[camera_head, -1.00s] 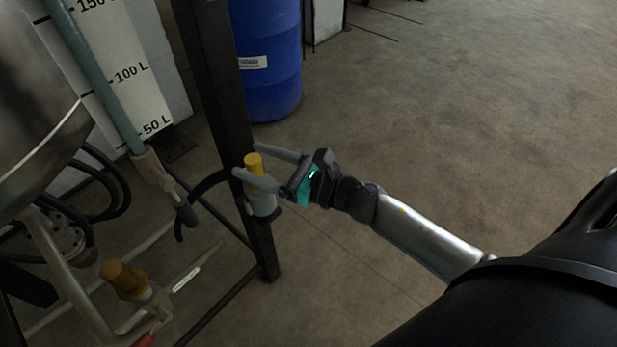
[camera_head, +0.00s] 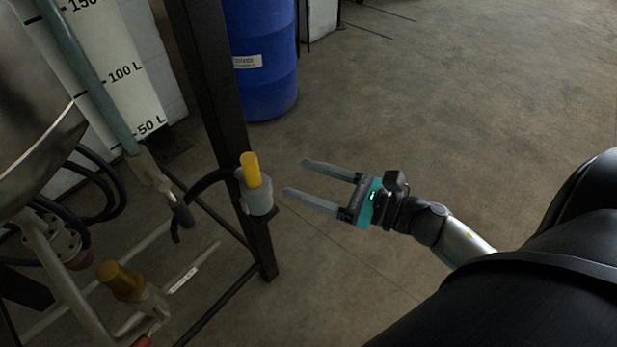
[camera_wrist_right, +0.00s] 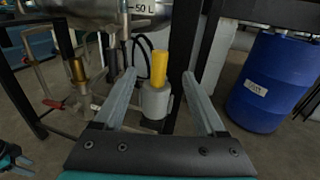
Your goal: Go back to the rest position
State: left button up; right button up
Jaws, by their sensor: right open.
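My right gripper (camera_head: 294,177) is open and empty in the head view, right of the black post, its two grey fingers pointing left. A grey cylindrical fitting (camera_head: 257,194) with a yellow top (camera_head: 250,169) is mounted at the post, just left of the fingertips and apart from them. In the right wrist view the grey fitting (camera_wrist_right: 156,101) and its yellow top (camera_wrist_right: 159,68) appear between and beyond the open fingers (camera_wrist_right: 160,78). Part of a second gripper, with teal on it, shows at the lower left edge of that view (camera_wrist_right: 12,160); I take it as my left one.
A black post (camera_head: 222,110) stands beside a steel vessel (camera_head: 32,110) with a volume scale. A blue drum (camera_head: 262,65) stands behind. Another yellow-brown capped fitting (camera_head: 120,280) sits on lower-left pipework. Black hoses (camera_head: 100,185) hang nearby. The floor (camera_head: 450,100) at right is clear.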

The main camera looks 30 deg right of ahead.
dwell(0.4)
jog(key=s+d+f+m+g+h+p, duration=0.1)
jog(key=d+f+m+h, duration=0.35)
jog(key=f+m, duration=0.8)
jog(key=s+d+f+m+g+h+p, duration=0.15)
jog(key=d+f+m+h, duration=0.3)
jog(key=f+m, duration=0.8)
pick_arm(q)
jog(key=s, duration=0.1)
jog(key=s+a, duration=0.1)
jog(key=s, duration=0.1)
jog(key=s+a, duration=0.1)
jog(key=shift+s+a+f, duration=0.1)
jog(key=shift+s+a, duration=0.1)
jog(key=shift+s, duration=0.05)
pick_arm(e)
jog(key=s+a+f+m+g+h, duration=0.1)
jog(key=s+a+f+m+g, duration=0.1)
jog(key=s+f+m+g, duration=0.3)
jog(key=s+a+f+m+g+h, duration=0.1)
jog(key=s+a+f+m+g, duration=0.2)
jog(key=s+f+m, duration=0.7)
jog(key=s+f+g, duration=0.2)
jog(key=s+f, duration=0.1)
jog(key=s, duration=0.4)
jog(key=shift+m, duration=0.4)
